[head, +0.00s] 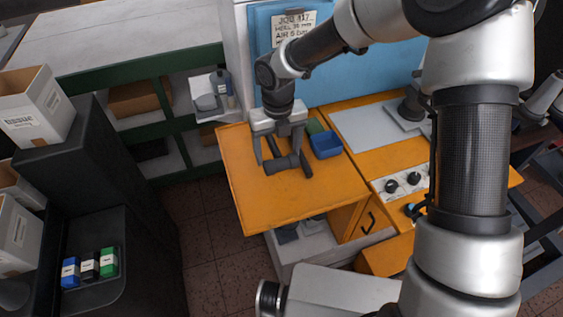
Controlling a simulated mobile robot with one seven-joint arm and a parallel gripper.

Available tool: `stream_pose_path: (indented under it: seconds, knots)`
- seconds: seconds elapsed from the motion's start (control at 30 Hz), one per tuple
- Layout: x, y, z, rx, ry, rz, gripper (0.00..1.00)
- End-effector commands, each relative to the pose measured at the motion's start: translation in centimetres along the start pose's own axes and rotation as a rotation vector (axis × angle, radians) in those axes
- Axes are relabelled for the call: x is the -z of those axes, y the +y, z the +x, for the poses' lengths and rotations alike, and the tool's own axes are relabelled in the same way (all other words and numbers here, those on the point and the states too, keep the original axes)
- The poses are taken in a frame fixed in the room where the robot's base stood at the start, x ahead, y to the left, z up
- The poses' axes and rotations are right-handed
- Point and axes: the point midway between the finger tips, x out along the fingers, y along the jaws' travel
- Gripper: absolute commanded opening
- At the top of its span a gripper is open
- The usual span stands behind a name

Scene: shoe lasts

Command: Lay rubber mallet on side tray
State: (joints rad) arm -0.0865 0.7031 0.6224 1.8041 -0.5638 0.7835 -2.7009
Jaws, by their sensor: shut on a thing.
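My gripper (280,156) points down over the orange side tray (250,207), which is the left-hand orange surface of the workbench. It is shut on the dark rubber mallet (284,166). The mallet lies roughly level, low at the tray's surface. I cannot tell whether it touches the tray or hangs just above it. The gripper's fingers hide part of the mallet.
A blue bin (326,146) and a green item (314,126) sit on the tray just right of the mallet. A grey plate (365,133) and a panel with black knobs (402,184) are further right. The tray's front is clear.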

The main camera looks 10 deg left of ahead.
Motion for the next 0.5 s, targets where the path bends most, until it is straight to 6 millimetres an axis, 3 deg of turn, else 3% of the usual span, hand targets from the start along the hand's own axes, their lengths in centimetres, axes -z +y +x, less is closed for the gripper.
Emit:
stream_pose_path:
  seconds: [0.1, 0.27, 0.5]
  knots:
    - [0.1, 0.1, 2.0, -0.001, 0.0, 0.0, 0.4]
    - [0.1, 0.0, 3.1, 0.0, -0.001, 0.003, 0.4]
    - [0.2, 0.0, 6.2, 0.0, 0.0, 0.004, 0.4]
